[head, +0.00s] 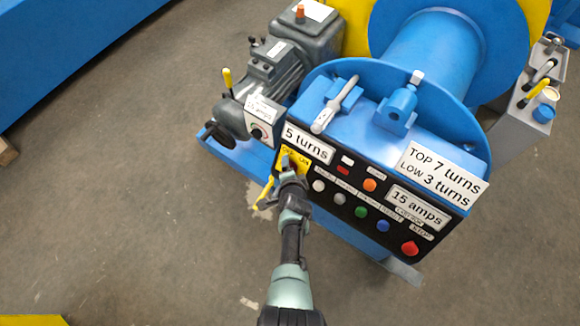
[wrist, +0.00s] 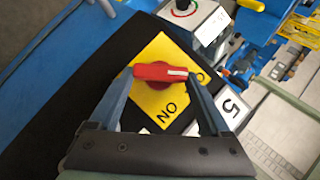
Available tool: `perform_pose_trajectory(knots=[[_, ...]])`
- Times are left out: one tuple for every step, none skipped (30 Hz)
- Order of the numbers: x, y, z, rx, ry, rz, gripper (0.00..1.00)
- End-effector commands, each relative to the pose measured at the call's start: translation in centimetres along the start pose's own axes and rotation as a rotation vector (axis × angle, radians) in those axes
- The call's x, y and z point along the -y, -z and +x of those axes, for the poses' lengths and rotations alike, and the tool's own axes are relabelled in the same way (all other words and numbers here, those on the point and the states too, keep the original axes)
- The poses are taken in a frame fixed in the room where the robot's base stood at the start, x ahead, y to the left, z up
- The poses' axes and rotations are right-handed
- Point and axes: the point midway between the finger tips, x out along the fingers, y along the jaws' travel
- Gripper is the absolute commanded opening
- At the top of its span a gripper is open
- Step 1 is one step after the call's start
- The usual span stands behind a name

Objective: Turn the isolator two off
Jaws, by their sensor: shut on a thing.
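The isolator is a red rotary handle (wrist: 160,72) on a yellow plate (wrist: 155,98) lettered ON, with a second word partly hidden behind the right finger. The handle lies nearly level in the wrist view, its white mark at the right end, towards the partly hidden word. My gripper (wrist: 163,76) is shut on the handle, one finger at each end. In the head view my gripper (head: 288,168) reaches the yellow plate (head: 301,163) at the left end of the black panel and covers most of the handle. No number two is readable on the plate.
The black panel carries several coloured buttons, a red knob (head: 410,248) and white labels, including "5 turns" (head: 309,144). A grey box with a dial (head: 259,131) stands up-left, beside a motor (head: 275,68). A blue drum (head: 440,45) rises behind. Open floor lies left.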

Motion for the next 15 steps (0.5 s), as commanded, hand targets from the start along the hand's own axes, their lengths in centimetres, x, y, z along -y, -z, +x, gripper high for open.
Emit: perform_pose_trajectory(knots=[[0.28, -0.05, -0.15, 0.002, -0.01, -0.014, 0.26], [0.24, -0.07, -0.14, 0.002, -0.016, -0.021, 0.26], [0.26, -0.07, -0.13, 0.002, -0.023, -0.032, 0.26], [0.27, -0.08, -0.11, 0.002, -0.028, -0.038, 0.26], [0.29, -0.08, -0.1, 0.002, -0.032, -0.045, 0.26], [0.22, -0.1, -0.09, 0.002, -0.039, -0.053, 0.26], [0.24, -0.09, -0.08, 0.002, -0.042, -0.058, 0.26], [0.25, -0.08, -0.06, 0.002, -0.046, -0.063, 0.26], [0.23, -0.09, -0.06, 0.002, -0.05, -0.07, 0.26], [0.21, -0.08, -0.05, 0.002, -0.053, -0.073, 0.26], [0.17, -0.09, -0.04, 0.002, -0.056, -0.077, 0.26], [0.21, -0.07, -0.03, 0.001, -0.058, -0.081, 0.26], [0.23, -0.06, -0.01, 0.001, -0.059, -0.084, 0.26], [0.2, -0.06, 0.0, 0.001, -0.061, -0.087, 0.26], [0.17, -0.07, 0.0, 0.001, -0.063, -0.09, 0.26]])
